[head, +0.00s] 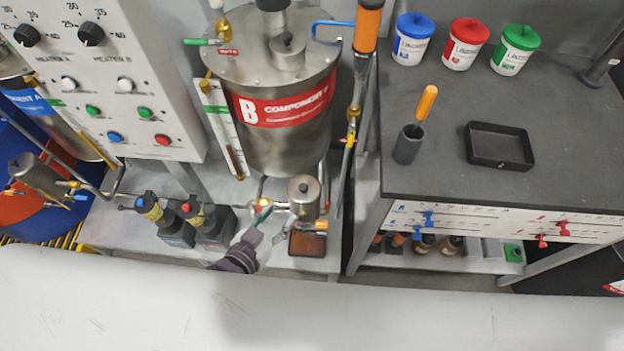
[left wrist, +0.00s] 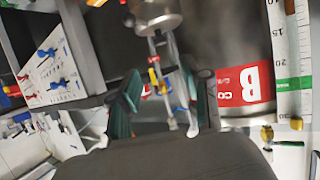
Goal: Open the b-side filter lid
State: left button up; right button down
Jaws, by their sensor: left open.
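The b-side filter (head: 303,192) is a small silver cylinder with a round lid and a dark knob, below and in front of the big steel tank marked B (head: 275,125). The lid looks closed in the head view. My left gripper (head: 275,222) is open and empty, just in front and to the left of the filter. In the left wrist view its fingers (left wrist: 163,85) are spread apart. A silver cylinder, probably the filter (left wrist: 155,14), shows at the top edge beyond them. My right gripper is not in view.
An orange-handled valve (head: 314,226) sits close by the filter. A dark worktop (head: 460,110) at right carries lidded pots, a black tray (head: 498,147) and an orange-handled tool (head: 425,103) in a cup.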

aim_at(303, 186)
pick_arm(q)
jog(key=x, duration=1.3)
jog(key=shift+w+a+f, duration=0.1)
jog(key=shift+w+f, duration=0.1)
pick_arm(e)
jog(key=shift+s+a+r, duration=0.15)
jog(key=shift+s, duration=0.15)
pick_arm(q)
grip_shut()
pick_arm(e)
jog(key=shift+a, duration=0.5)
